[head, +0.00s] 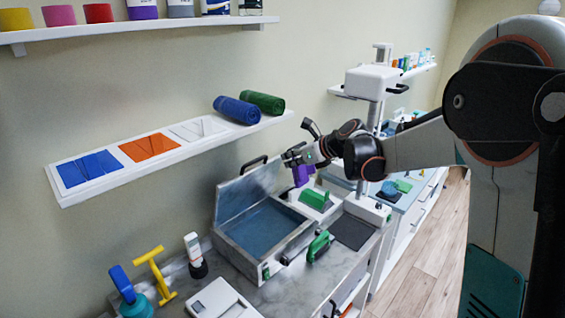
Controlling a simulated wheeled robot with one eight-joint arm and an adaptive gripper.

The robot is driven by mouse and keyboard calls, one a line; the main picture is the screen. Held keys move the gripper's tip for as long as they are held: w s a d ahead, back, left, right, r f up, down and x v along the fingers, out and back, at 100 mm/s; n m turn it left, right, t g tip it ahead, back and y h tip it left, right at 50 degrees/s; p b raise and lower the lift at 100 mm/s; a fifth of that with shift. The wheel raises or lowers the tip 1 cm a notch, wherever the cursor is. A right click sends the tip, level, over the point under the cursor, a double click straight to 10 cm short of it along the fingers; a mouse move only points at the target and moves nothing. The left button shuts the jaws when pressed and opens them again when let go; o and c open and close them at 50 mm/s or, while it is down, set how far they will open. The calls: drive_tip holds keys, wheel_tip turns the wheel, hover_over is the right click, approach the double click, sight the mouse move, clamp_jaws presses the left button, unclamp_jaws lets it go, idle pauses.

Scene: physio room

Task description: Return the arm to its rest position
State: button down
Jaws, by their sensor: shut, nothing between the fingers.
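My arm reaches in from the right, over the counter. My gripper (294,157) is at its end, in front of the wall and just above a purple object (302,174). It is small in this view; its fingers are shut with nothing held between them. The purple object shows directly under the gripper; I cannot tell whether they touch. An open metal bath (262,226) with a raised lid and blue water stands below and to the left of the gripper.
Green-handled devices (318,246) stand beside the bath. A white box on a post (371,82) rises behind my arm. A wall shelf (180,160) holds folded bands and rolled towels. Floor is clear at the right.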

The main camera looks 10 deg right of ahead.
drive_tip(key=s+a+f+n+g+h+b, duration=0.1)
drive_tip(key=s+f+n+h+b, duration=0.25)
drive_tip(key=s+n+b, duration=0.9)
drive_tip(key=s+d+f+n+h, duration=0.1)
drive_tip(key=s+f+n, duration=0.3)
drive_tip(key=s, duration=0.5)
drive_tip(key=s+d+f+n+h+b, duration=0.1)
drive_tip(key=s+f+n, duration=0.4)
drive_tip(key=s+n, duration=0.2)
drive_tip(key=s+d+f+n+g+h+b, duration=0.1)
drive_tip(key=s+f+n, duration=0.3)
drive_tip(key=s, duration=0.7)
drive_tip(key=shift+s+f+n, duration=0.25)
drive_tip(key=shift+n, duration=0.4)
